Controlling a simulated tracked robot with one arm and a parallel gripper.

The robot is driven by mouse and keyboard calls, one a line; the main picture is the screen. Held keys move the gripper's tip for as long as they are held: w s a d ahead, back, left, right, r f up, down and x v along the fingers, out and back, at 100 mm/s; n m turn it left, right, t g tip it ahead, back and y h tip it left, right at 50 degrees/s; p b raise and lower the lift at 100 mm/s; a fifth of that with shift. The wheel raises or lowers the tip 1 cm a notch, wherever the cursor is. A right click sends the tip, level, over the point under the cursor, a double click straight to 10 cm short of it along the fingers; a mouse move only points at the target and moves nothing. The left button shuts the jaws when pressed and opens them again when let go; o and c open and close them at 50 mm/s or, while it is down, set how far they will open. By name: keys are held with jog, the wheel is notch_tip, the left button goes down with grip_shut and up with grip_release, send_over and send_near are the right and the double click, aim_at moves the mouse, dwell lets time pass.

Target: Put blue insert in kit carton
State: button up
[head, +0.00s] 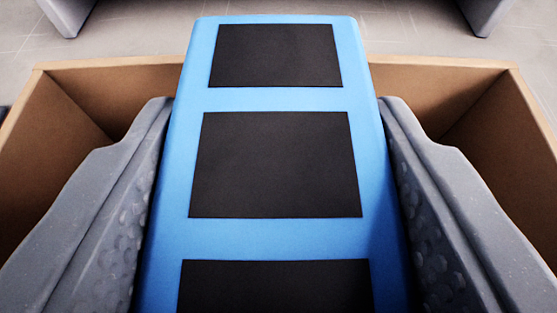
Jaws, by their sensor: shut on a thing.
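The blue insert (276,100) is a long blue block with several black rectangular panels on its top face. It fills the middle of the head view and runs away from me. My gripper (275,150) is shut on it, with one grey finger against each long side. The kit carton (440,62) is an open brown cardboard box beneath and around the insert. Its far rim and parts of its left and right walls show. The insert's far end overlaps the far rim in the picture; whether it touches the rim I cannot tell. The carton's floor is mostly hidden.
Beyond the carton lies a grey tiled floor (135,38). Dark grey legs or supports stand at the top left (68,14) and top right (487,14). Room inside the carton shows to the left and right of my fingers.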

jog(key=shift+f, duration=0.6)
jog(key=o, duration=0.9)
jog(key=shift+o, duration=0.2)
jog(key=shift+r, duration=0.3)
jog(key=p+v, duration=0.1)
jog(key=v, duration=1.1)
jog(key=shift+r, duration=0.3)
